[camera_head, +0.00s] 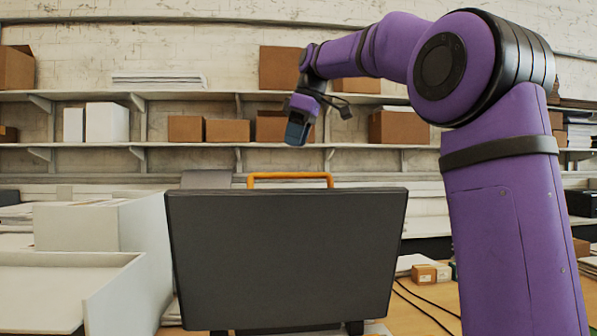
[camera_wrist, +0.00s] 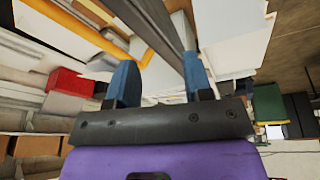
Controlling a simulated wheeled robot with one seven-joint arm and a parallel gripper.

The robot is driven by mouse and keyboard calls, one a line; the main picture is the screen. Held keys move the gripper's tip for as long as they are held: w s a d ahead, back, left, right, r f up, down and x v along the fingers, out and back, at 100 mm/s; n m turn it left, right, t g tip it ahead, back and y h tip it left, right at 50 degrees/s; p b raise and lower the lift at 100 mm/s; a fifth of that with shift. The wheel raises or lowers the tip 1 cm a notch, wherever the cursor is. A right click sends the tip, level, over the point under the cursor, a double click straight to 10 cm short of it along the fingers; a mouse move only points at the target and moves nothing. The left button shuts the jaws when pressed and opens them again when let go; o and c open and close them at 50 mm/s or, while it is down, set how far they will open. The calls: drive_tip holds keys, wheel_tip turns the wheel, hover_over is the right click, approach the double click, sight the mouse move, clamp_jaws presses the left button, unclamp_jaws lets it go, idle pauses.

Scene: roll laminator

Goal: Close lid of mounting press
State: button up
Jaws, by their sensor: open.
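The mounting press shows in the head view as a broad dark grey panel, which looks like its lid (camera_head: 285,255), raised and facing me. An orange handle (camera_head: 290,176) runs along its top edge. My gripper (camera_head: 297,132) is above the handle in the head view, pointing down and apart from it. In the wrist view my gripper (camera_wrist: 158,66) is open, with two blue fingers and nothing held. There the orange handle (camera_wrist: 118,28) and a dark edge of the lid (camera_wrist: 155,25) run slantwise beyond the fingers. The press's base is mostly hidden behind the panel.
A white open box (camera_head: 75,228) and a pale tray (camera_head: 118,290) stand close to the panel's left. Small cardboard boxes (camera_head: 424,273) and black cables (camera_head: 420,305) lie on the wooden table at right. Wall shelves (camera_head: 220,145) with cartons are behind.

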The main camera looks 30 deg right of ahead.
drive_tip(key=w+d+r+n+y, duration=0.2)
drive_tip(key=w+d+n, duration=0.2)
drive_tip(key=w+d, duration=0.5)
drive_tip(key=x, duration=0.3)
drive_tip(key=s+x, duration=0.1)
drive_tip(key=x, duration=0.3)
drive_tip(key=d+x, duration=0.1)
drive_tip(key=x, duration=0.2)
drive_tip(key=shift+s+a+f, duration=0.1)
drive_tip(key=shift+s+f, duration=0.2)
drive_tip(key=shift+f, duration=0.25)
clamp_jaws()
